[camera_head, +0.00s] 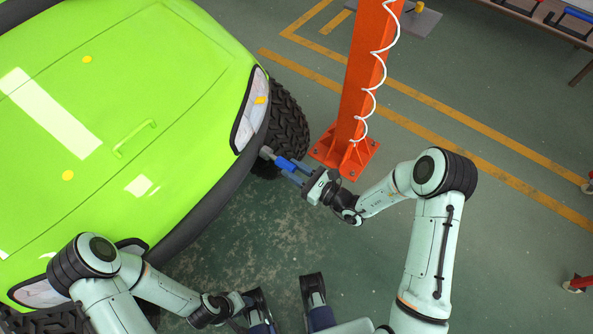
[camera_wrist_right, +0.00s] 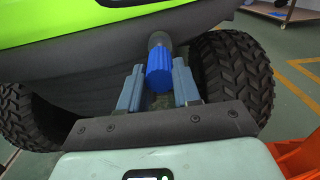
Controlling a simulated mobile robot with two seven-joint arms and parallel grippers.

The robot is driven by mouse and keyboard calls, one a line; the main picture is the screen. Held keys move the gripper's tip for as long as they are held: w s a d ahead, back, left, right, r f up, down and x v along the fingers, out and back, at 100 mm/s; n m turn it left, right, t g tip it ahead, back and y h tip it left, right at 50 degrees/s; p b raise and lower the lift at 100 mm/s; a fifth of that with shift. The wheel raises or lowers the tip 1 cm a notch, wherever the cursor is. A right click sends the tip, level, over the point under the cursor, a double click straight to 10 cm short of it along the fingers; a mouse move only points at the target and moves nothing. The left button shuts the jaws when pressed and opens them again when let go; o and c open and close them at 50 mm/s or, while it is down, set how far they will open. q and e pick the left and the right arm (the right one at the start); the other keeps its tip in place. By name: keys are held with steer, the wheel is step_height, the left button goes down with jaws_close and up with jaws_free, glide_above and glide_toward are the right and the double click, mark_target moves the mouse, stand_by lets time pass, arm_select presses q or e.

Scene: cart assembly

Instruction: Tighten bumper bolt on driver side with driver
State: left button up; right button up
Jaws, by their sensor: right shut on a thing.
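The driver, with a blue body and a grey nose, shows in the head view (camera_head: 286,163) and in the wrist view (camera_wrist_right: 159,74). My right gripper (camera_head: 297,171) is shut on it, with one grey-blue finger on each side. The driver's nose is at the black bumper (camera_head: 203,208) of the green car (camera_head: 90,110), beside the front tyre. I cannot tell whether it touches. The bolt is hidden. My left gripper (camera_head: 232,303) is low in the head view, away from the car; its fingers are not clear.
An orange post (camera_head: 362,85) with a white coiled cord stands close behind my right gripper. The tyre (camera_head: 288,122) is beside the driver. A bench (camera_head: 545,20) is at the upper right. The green floor right of the post is mostly clear.

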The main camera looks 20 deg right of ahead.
steer(key=shift+a, duration=0.1)
stand_by(0.3)
steer(key=shift+m, duration=0.8)
steer(key=shift+p+v, duration=0.45)
steer(key=shift+v, duration=2.15)
